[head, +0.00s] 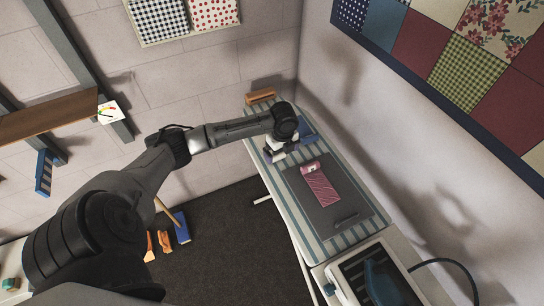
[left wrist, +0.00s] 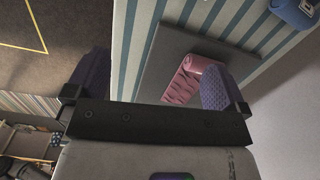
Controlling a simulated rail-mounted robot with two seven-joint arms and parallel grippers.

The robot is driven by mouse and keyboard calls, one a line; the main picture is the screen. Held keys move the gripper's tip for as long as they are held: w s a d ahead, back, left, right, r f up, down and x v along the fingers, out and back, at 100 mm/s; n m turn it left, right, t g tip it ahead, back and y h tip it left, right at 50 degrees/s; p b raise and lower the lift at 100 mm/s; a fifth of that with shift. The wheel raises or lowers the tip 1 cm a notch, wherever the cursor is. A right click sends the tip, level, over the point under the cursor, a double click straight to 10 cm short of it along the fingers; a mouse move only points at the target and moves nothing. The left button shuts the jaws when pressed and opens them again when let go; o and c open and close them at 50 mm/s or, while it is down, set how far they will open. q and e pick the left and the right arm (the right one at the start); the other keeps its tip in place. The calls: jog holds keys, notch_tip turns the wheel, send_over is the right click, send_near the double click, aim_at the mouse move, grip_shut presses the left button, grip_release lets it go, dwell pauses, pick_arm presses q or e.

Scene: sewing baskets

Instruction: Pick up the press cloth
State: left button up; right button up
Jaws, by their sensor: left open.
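A pink cloth (head: 321,188) with darker marks lies on a dark grey board (head: 345,205) on the striped ironing table. One end is rolled up; it also shows in the left wrist view (left wrist: 186,82), partly hidden by a finger. A blue cloth-like roll (left wrist: 294,12) lies farther along the table; in the head view my arm partly hides it. The frames do not clearly tell which is the press cloth. My left gripper (head: 278,152) is open and empty above the table, left of the pink cloth. My right gripper is not in view.
A brown wooden block (head: 261,96) sits at the table's far end. A slotted dark piece (head: 346,220) lies on the board's near part. A machine with a blue iron-like object (head: 385,282) stands at the near end. The wall runs close along the right side.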

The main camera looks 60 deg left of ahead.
pick_arm(q)
jog(key=w+a+r, duration=0.2)
jog(key=a+r, duration=0.1)
jog(key=a, duration=0.3)
jog(key=shift+m, duration=0.4)
notch_tip(320, 180, down, 8)
jog(key=shift+s+r, duration=0.1)
jog(key=shift+f+p, duration=0.5)
jog(key=shift+f, duration=0.1)
jog(key=shift+s+f+p, duration=0.1)
jog(key=shift+f+p, duration=0.25)
jog(key=shift+f, duration=1.7)
jog(key=shift+c, duration=0.3)
jog(key=shift+c, duration=0.7)
jog(key=c, duration=0.6)
